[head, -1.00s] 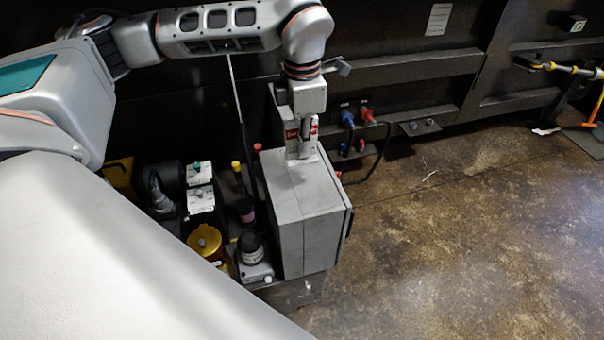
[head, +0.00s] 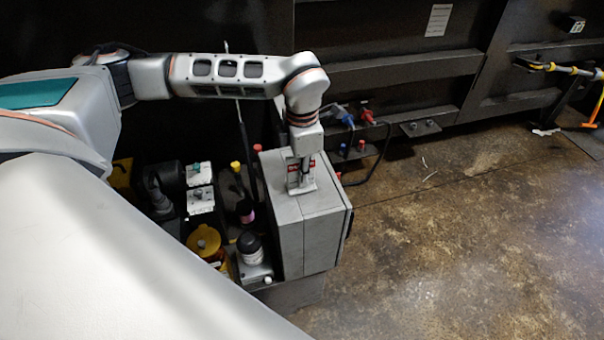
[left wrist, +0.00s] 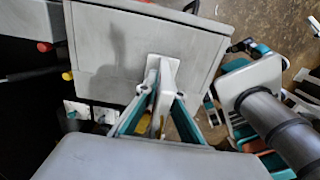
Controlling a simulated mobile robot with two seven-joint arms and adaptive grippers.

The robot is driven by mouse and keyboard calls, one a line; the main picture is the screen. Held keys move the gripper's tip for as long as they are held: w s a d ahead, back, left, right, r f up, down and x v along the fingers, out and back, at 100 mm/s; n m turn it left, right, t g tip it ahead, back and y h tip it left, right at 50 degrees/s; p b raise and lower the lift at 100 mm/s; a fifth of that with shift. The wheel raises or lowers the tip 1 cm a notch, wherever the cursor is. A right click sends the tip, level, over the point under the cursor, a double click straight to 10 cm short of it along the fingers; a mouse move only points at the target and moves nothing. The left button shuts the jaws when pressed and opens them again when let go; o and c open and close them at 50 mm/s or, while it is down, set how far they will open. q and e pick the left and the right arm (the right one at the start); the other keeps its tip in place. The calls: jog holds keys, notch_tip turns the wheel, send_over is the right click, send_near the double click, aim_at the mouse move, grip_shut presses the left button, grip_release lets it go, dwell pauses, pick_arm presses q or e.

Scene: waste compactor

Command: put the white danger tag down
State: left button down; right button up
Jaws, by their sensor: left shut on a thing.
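The white danger tag (head: 293,181) has a red band near its top and stands about upright over the top of a grey box (head: 318,207) in the head view. My left gripper (head: 303,168) points down and is shut on the tag. In the left wrist view the tag (left wrist: 167,82) shows nearly edge-on between the teal fingers (left wrist: 160,118), with the box's grey top (left wrist: 105,50) behind it. The tag's lower end is at or very close to the box top; I cannot tell whether it touches. My right gripper is not in view.
Left of the box are a black-capped device (head: 250,246), a yellow round part (head: 204,240) and white switch boxes (head: 200,199). Blue and red plugs (head: 366,115) with a cable sit behind. The brown floor (head: 450,250) to the right is mostly clear.

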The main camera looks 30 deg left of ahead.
pick_arm(q)
jog(key=shift+f, duration=0.1)
jog(key=c, duration=2.6)
grip_release()
jog(key=shift+f, duration=0.1)
jog(key=o, duration=0.4)
jog(key=shift+r, duration=0.35)
notch_tip(320, 180, up, 12)
jog(key=shift+f, duration=0.15)
jog(key=shift+s, duration=0.1)
